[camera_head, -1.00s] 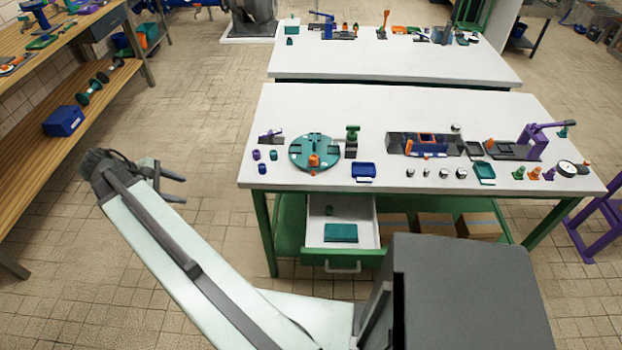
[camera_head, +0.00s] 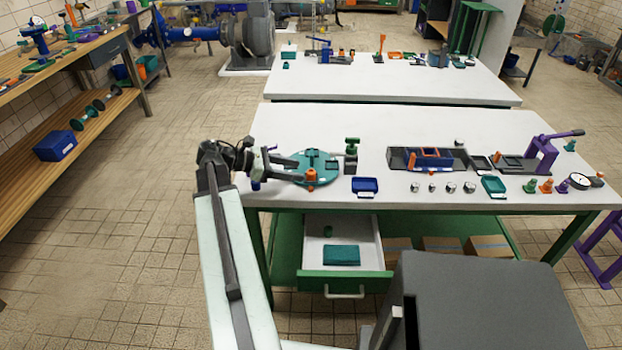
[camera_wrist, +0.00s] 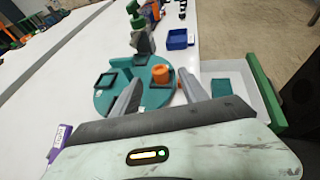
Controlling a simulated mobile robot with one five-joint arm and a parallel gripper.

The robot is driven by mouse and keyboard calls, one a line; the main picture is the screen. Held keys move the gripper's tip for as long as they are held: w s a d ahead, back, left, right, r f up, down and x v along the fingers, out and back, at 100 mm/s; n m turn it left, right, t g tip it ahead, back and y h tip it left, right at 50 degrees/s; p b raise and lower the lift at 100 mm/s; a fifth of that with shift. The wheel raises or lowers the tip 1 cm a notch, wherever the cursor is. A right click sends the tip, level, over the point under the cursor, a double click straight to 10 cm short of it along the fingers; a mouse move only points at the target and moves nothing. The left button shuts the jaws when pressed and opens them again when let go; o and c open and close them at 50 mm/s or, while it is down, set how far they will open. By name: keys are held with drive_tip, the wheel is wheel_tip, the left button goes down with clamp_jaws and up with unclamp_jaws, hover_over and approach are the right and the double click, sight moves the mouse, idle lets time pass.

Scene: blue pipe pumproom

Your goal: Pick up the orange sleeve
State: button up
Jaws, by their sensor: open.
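The orange sleeve (camera_head: 311,175) stands upright on the near side of the round teal turntable (camera_head: 322,159) on the front white table. My gripper (camera_head: 293,169) is open and empty at the left of the turntable, pointing toward the sleeve. In the wrist view the sleeve appears between the two fingertips, a little beyond them. Whether a finger touches it cannot be told.
A green clamp-like fixture (camera_head: 352,150) stands behind and right of the sleeve. A blue tray (camera_head: 365,186) lies to the right. A purple part (camera_wrist: 60,137) shows at lower left in the wrist view. An open drawer (camera_head: 343,278) juts out below the table front.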

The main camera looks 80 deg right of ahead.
sight(308, 172)
drive_tip(key=b+x, duration=0.1)
drive_tip(key=x, duration=0.3)
drive_tip(key=shift+s, duration=0.2)
clamp_jaws()
wheel_tip(308, 172, up, 10)
drive_tip(key=p, duration=1)
